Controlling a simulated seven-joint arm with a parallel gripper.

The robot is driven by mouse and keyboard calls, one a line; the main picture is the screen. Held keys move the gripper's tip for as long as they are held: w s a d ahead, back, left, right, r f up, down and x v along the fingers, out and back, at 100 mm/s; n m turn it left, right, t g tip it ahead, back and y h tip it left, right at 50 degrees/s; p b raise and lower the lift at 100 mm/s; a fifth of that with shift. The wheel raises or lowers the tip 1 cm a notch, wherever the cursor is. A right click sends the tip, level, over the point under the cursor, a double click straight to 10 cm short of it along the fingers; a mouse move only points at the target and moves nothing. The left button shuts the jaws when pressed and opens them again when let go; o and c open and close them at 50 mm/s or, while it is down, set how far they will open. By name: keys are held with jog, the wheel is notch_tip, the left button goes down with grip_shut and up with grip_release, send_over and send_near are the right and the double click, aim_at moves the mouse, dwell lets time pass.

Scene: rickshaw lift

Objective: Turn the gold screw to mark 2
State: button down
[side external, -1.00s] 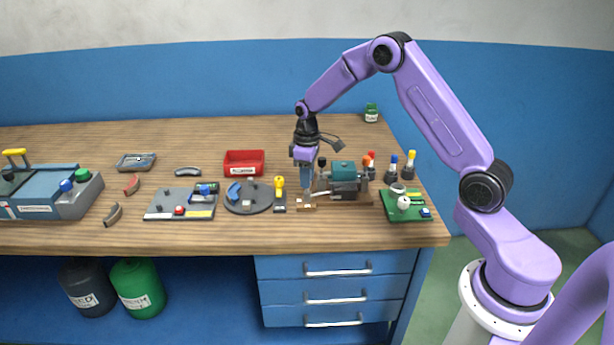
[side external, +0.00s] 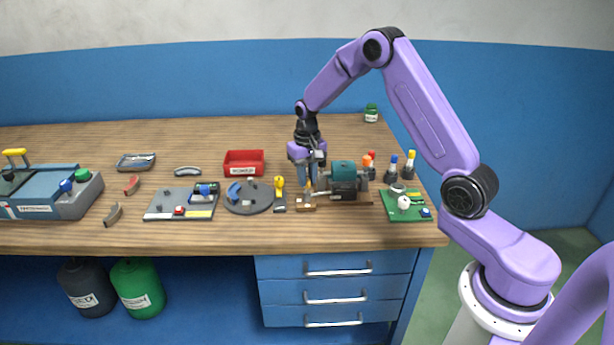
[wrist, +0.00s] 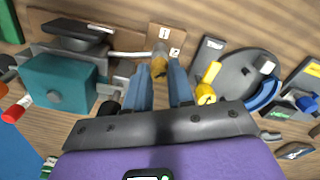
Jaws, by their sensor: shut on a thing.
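The gold screw (wrist: 158,67) shows in the wrist view between my two fingertips, its lower part partly hidden by them. It stands at a small wooden plate (wrist: 177,33) with two white labels, which read like 1 and 2; the plate also shows in the side view (side external: 306,207). My gripper (wrist: 162,76) is shut on the gold screw, one finger on each side. In the side view my gripper (side external: 307,188) points down over the plate, just left of the teal machine. I cannot tell which mark the screw points to.
The teal machine (side external: 343,172) stands close right of my gripper, with a pale rod (wrist: 130,54) reaching toward the plate. A yellow-handled thing (side external: 279,183) and a grey round base (side external: 242,203) stand close left. A green board (side external: 391,212) lies farther right.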

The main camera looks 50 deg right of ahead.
jog(key=m, duration=0.4)
jog(key=shift+m, duration=1.9)
jog(key=shift+r, duration=0.1)
jog(key=c, duration=1)
grip_release()
notch_tip(320, 180, up, 17)
jog(key=shift+r, duration=0.15)
